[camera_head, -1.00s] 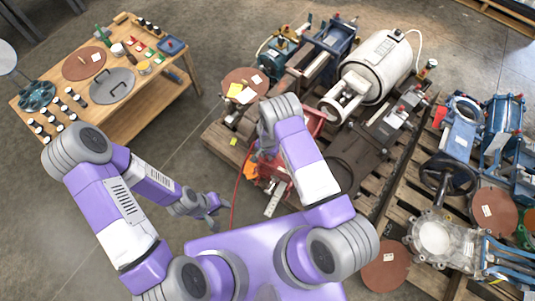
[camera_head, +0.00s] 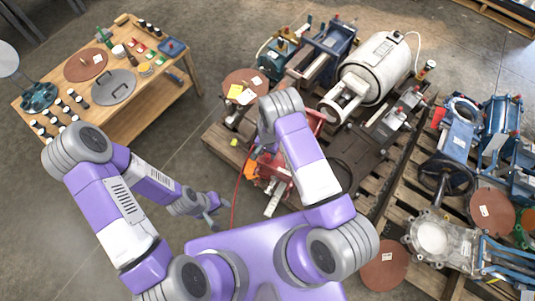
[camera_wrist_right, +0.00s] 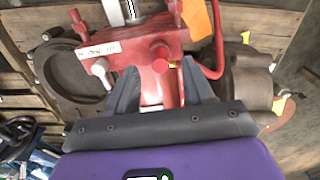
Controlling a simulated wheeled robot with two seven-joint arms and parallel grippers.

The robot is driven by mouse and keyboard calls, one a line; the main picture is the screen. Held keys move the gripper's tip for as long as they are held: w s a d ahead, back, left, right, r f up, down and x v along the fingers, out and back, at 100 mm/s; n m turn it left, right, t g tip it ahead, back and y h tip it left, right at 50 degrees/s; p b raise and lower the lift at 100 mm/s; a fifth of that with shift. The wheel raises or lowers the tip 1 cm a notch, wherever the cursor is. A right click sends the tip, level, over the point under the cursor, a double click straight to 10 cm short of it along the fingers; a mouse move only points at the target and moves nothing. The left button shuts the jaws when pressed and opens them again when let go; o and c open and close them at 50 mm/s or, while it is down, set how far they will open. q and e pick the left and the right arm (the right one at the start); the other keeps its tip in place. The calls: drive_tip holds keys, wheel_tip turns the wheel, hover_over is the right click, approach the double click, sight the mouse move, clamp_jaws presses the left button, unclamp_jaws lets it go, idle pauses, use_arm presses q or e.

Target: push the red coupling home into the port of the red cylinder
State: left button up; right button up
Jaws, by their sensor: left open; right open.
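The red cylinder (camera_head: 272,168) lies on the near left part of the pallet in the head view, partly hidden by my right arm. In the right wrist view its red body (camera_wrist_right: 130,38) carries a white label and a round red fitting (camera_wrist_right: 160,52). A red hose (camera_wrist_right: 219,40) bends in behind the right-hand finger. I cannot tell whether the round fitting is the coupling or part of the port. My right gripper (camera_wrist_right: 161,68) is open, its dark fingers on either side of red parts; contact is unclear. My left gripper (camera_head: 212,214) is open and empty above the floor.
An orange tag (camera_wrist_right: 196,18) hangs beside the fitting. The pallet (camera_head: 222,140) also bears a white motor (camera_head: 376,66) and a blue unit (camera_head: 330,45). Another loaded pallet (camera_head: 397,215) is at right. A wooden workbench (camera_head: 130,105) stands at left, with open floor between.

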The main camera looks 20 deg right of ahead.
wheel_tip(320, 180, up, 4)
drive_tip(key=shift+f+p, duration=0.25)
drive_tip(key=shift+p, duration=0.2)
drive_tip(key=shift+s, duration=0.1)
drive_tip(key=s+a+r+n+y+p, duration=0.1)
drive_tip(key=s+r+n+y+p, duration=0.1)
drive_tip(key=s+r, duration=0.5)
drive_tip(key=s+a+r+n+y+p, duration=0.2)
drive_tip(key=s+r, duration=0.5)
drive_tip(key=s, duration=0.6)
drive_tip(key=shift+s+a+r+n+t+p, duration=0.35)
drive_tip(key=shift+n+p, duration=0.35)
drive_tip(key=shift+p, duration=0.55)
drive_tip(key=shift+r, duration=0.1)
drive_tip(key=shift+c, duration=0.3)
